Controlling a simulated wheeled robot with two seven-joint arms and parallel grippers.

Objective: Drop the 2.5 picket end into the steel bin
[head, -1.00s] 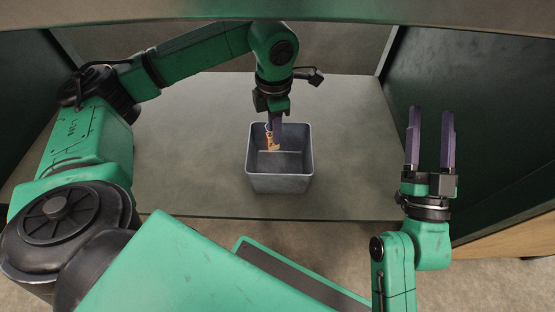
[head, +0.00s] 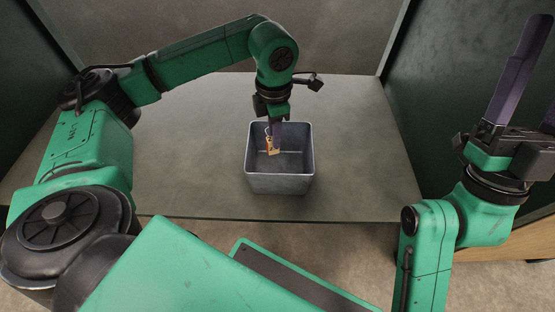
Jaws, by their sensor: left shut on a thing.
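The steel bin (head: 279,184) stands on the grey table, open at the top and grey all over. My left gripper (head: 275,147) points down into the bin's mouth, its dark fingers near the back wall. It is shut on the picket end (head: 273,148), a small orange-tan piece with dark marks, held tilted within the rim. The fingers hide part of the piece, and I cannot read its label. My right gripper (head: 527,90) is at the right edge, fingers pointing up and spread apart, with nothing between them. One of its fingers is partly cut off by the frame.
The grey table (head: 190,160) is bare around the bin. Dark green walls stand at left and right (head: 445,90), with the right one close to my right gripper. The table's front edge lies just in front of the bin.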

